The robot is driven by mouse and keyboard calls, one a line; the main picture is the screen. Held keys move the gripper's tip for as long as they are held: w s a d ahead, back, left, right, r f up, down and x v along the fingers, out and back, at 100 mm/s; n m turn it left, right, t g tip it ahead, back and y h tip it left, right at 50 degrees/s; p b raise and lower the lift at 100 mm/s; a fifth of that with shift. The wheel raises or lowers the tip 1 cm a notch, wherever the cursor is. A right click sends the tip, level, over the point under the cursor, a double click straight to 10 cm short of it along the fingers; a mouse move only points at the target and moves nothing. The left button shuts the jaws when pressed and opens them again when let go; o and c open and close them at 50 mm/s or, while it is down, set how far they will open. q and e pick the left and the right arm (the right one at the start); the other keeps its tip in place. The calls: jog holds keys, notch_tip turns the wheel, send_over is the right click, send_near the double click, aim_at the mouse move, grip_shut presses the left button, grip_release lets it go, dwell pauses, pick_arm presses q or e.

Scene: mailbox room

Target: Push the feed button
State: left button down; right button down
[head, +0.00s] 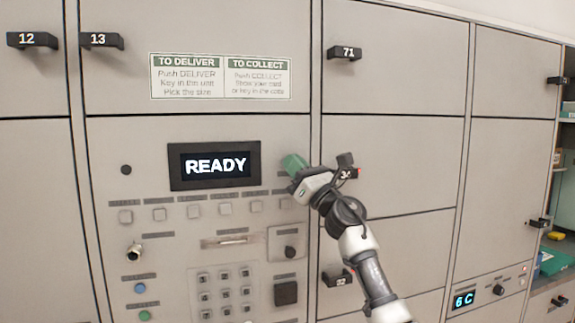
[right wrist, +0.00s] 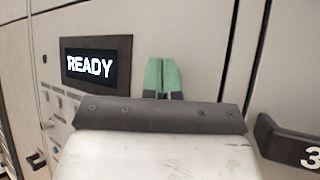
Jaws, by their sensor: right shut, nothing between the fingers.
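A grey control panel carries a row of square buttons (head: 193,211) under small labels. The labels are too small to read, so I cannot tell which one is the feed button. The row's right end is close below my right gripper. My right gripper (head: 292,164) has green fingers, shut and empty, just right of the display. In the right wrist view its fingers (right wrist: 163,77) point at the panel face, to the right of the display; I cannot tell whether they touch it. My left gripper is not in view.
The display (head: 215,165) reads READY. Below are a keypad (head: 224,291), a key lock (head: 134,251), a blue button (head: 140,288) and a green button (head: 145,315). Shelves stand open at far right.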

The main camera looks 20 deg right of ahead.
jog(key=shift+w+b, duration=0.2)
jog(key=shift+b, duration=0.1)
dwell(0.5)
jog(key=shift+s+p, duration=0.35)
jog(key=shift+p, duration=0.05)
jog(key=shift+s, duration=0.45)
jog(key=s+p, duration=0.5)
jog(key=shift+d, duration=0.15)
dwell(1.4)
